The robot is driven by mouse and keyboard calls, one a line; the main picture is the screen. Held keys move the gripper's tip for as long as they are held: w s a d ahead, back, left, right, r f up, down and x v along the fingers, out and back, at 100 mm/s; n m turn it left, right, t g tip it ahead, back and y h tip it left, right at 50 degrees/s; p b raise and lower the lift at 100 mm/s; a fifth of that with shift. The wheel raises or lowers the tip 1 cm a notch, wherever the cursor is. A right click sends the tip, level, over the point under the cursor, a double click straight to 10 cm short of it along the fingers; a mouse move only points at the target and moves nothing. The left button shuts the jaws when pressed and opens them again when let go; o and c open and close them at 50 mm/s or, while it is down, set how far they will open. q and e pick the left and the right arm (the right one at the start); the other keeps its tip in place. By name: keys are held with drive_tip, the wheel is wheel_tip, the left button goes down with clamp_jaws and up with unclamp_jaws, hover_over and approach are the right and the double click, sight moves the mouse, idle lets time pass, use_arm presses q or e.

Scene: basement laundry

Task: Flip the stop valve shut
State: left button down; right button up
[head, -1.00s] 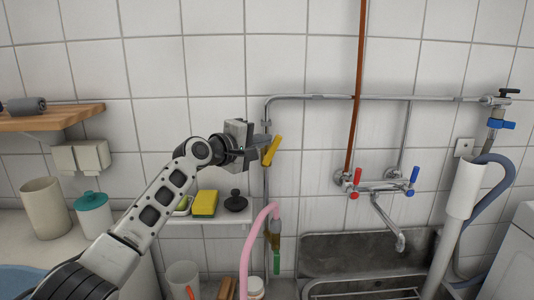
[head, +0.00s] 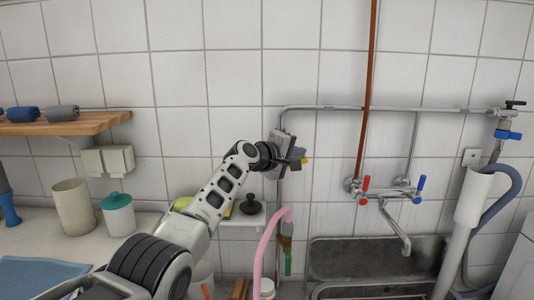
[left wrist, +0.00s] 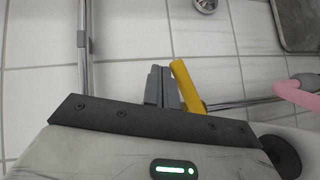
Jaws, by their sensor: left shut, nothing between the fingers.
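The stop valve's yellow lever (head: 305,161) is on the vertical metal pipe on the tiled wall. In the head view only a small piece shows past my left gripper (head: 297,158), which hides the rest and the valve body. In the left wrist view the yellow lever (left wrist: 188,86) is tilted, close along the right side of the grey fingers (left wrist: 163,88). The fingers are shut with nothing between them. I cannot tell whether they touch the lever. My right gripper is not in view.
A small shelf (head: 236,222) with a black knob-shaped object (head: 251,205) is behind my arm. The mixer tap (head: 392,190) and metal sink (head: 376,251) are to the right.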

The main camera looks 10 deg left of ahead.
use_arm(q)
drive_tip(key=shift+d, duration=0.1)
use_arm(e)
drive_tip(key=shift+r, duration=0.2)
